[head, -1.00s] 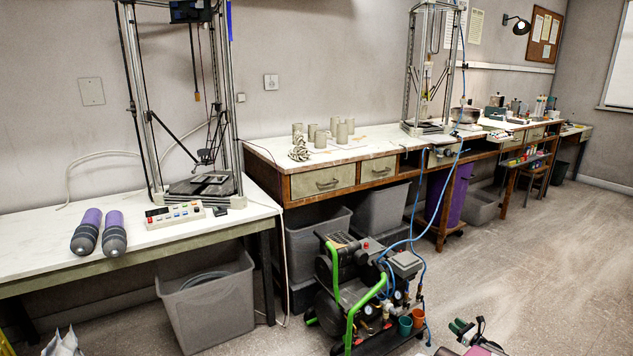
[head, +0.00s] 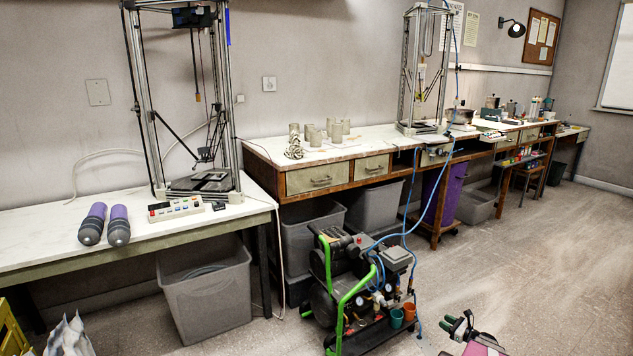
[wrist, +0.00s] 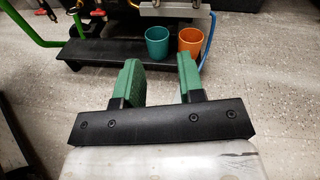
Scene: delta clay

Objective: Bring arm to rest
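My gripper (wrist: 161,80) shows in the wrist view with its two green fingers apart and nothing between them. It points toward a black shelf at the base of the compressor, where a teal cup (wrist: 158,42) and an orange cup (wrist: 191,41) stand side by side, beyond the fingertips. In the head view my gripper (head: 454,326) is at the bottom right, in front of and to the right of the compressor (head: 358,285). The two cups there are the teal one (head: 396,318) and the orange one (head: 409,312).
A long workbench (head: 370,148) with clay pieces runs along the wall. A white-topped table (head: 50,235) at left holds two purple-and-grey cylinders and a delta printer (head: 190,110). Grey bins (head: 205,300) stand underneath. The floor (head: 520,260) to the right is open.

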